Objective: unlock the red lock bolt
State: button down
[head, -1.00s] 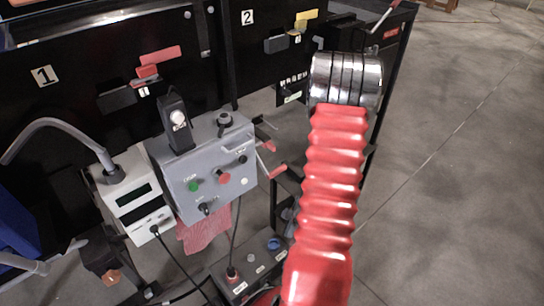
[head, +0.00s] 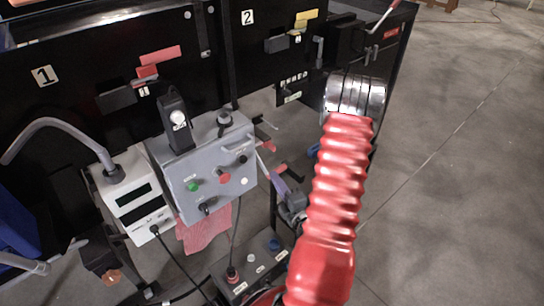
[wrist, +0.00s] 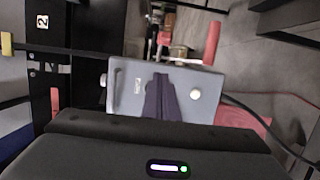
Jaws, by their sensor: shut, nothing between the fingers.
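A red block, seemingly the red lock bolt (head: 146,71), sits on the black panel marked 1 in the head view, below a red plate (head: 161,55). My gripper (head: 273,168) is beside the right side of the grey control box (head: 208,168), well to the right of and below the red block. In the wrist view, the dark purple fingers of my gripper (wrist: 160,82) are together and empty, in front of the grey box (wrist: 123,78). A red handle (wrist: 211,42) stands beyond the box there. I cannot make out the red block in the wrist view.
A white meter (head: 133,200) stands left of the control box. Yellow parts (head: 304,15) mark panel 2. A second switch box (head: 252,262) with cables sits low in front. Red-gripped levers stick out near my gripper. The floor at right is clear.

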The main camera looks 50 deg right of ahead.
send_near(265, 145)
jog(key=shift+x, duration=1.9)
jog(key=shift+w, duration=0.1)
